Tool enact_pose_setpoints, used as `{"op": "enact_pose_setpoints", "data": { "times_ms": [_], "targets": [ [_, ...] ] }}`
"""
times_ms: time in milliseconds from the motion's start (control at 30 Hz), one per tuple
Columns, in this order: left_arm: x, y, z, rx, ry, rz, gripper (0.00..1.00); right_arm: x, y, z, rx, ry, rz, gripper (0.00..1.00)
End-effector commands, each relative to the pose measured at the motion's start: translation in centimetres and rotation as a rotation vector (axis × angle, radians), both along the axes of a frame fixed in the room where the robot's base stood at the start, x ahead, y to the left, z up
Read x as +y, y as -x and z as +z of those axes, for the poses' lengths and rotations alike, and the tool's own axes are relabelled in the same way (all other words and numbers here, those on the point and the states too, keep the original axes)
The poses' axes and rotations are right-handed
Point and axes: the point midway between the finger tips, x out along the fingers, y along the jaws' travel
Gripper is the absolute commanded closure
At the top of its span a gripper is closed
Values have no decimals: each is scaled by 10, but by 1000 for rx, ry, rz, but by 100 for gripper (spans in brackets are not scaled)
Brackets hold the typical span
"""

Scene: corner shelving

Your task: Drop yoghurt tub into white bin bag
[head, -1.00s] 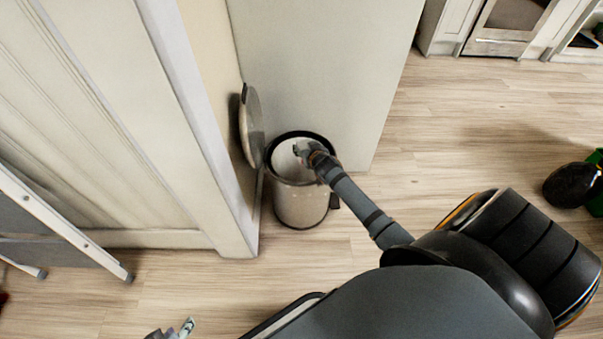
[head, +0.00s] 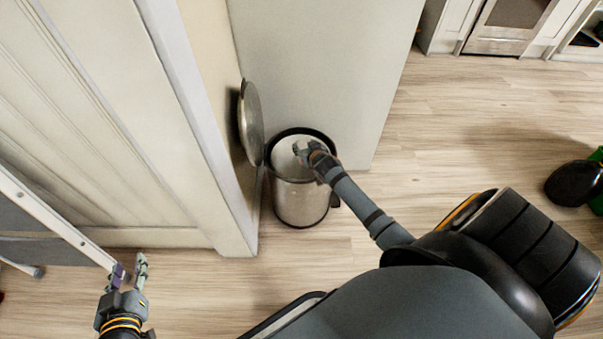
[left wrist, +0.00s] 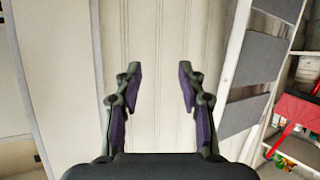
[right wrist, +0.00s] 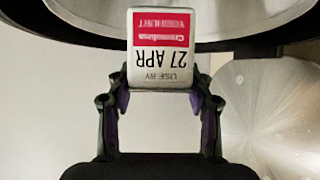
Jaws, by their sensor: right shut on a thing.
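The yoghurt tub (right wrist: 161,45) is white with a red label and the print "USE BY 27 APR", upside down in the right wrist view. My right gripper (right wrist: 160,95) is shut on it. In the head view this gripper (head: 300,150) is over the mouth of the round metal bin (head: 300,205). The tub is hard to make out there. The white bin bag (head: 283,153) lines the bin, partly hidden by my gripper. My left gripper (head: 130,272) is open and empty at the lower left; the left wrist view (left wrist: 160,85) also shows its fingers apart.
The bin's round lid (head: 251,122) stands open beside the wall edge. A stepladder (head: 55,220) leans at the left. A black bag (head: 573,184) lies at the far right near something green. The wooden floor (head: 450,130) right of the bin is clear.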

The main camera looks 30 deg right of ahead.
Motion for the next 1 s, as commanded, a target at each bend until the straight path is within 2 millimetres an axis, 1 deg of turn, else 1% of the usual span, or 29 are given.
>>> {"op": "enact_pose_setpoints", "data": {
  "times_ms": [200,500,767,1000],
  "targets": [
    [2,-17,35,-153,-3,7,60,0,0,-4,-1,0,0,82],
    [3,-31,89,-370,-8,14,60,0,0,-9,-1,0,0,82],
    [4,-34,136,-558,-12,17,60,0,0,-14,-1,0,0,82],
    [4,-30,178,-731,-14,18,60,0,0,-18,-1,0,1,82]
  ]
}}
